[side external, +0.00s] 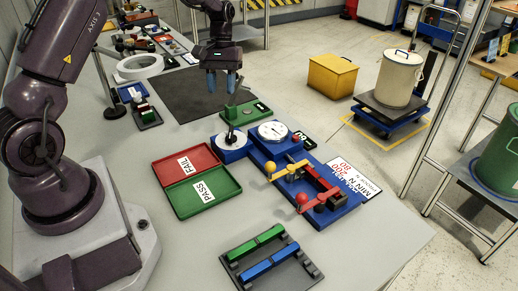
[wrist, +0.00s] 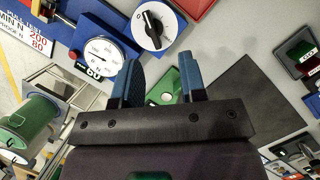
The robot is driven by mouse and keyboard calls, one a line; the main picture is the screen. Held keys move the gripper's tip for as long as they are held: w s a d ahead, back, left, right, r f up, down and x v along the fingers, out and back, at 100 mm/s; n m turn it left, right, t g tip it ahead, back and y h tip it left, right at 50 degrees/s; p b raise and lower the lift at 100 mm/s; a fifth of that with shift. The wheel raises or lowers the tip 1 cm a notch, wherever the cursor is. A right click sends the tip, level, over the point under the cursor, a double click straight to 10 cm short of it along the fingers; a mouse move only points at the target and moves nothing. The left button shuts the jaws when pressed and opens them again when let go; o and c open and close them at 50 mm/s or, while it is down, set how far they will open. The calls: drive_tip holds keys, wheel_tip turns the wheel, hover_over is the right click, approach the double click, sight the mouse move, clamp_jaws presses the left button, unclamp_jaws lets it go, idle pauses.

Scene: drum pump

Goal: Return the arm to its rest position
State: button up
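My gripper (side external: 222,83) hangs above the grey table near its far side, with its blue fingertips pointing down. In the wrist view my gripper (wrist: 160,82) has its two blue fingers apart, with nothing between them. Below and nearer the camera in the side view is a blue fixture with a round dial gauge (side external: 272,131), which also shows in the wrist view (wrist: 98,57). Beside it is a blue block with a black selector knob (side external: 231,141), seen from above in the wrist view (wrist: 153,24).
A red FAIL tray (side external: 172,170) and green PASS tray (side external: 217,192) lie left of the fixture. A black rack with green and blue bars (side external: 256,238) is in front. A dark mat (side external: 185,98) is bare. Small parts and a white ring (side external: 138,67) are at the back left.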

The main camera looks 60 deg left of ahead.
drive_tip(key=s+d+r+m+t+y, duration=0.2)
drive_tip(key=s+d+r+m+t, duration=0.5)
drive_tip(key=s+d+r, duration=1)
drive_tip(key=shift+s+d+r+m+t+y, duration=0.35)
drive_tip(key=shift+s+d+m+t+y, duration=0.05)
drive_tip(key=shift+s+m, duration=0.7)
drive_tip(key=shift+f, duration=0.1)
drive_tip(key=n+g, duration=0.6)
drive_tip(key=n, duration=0.5)
approach(231, 132)
drive_tip(key=f, duration=0.9)
drive_tip(key=shift+s+f, duration=0.2)
drive_tip(key=shift+f, duration=0.05)
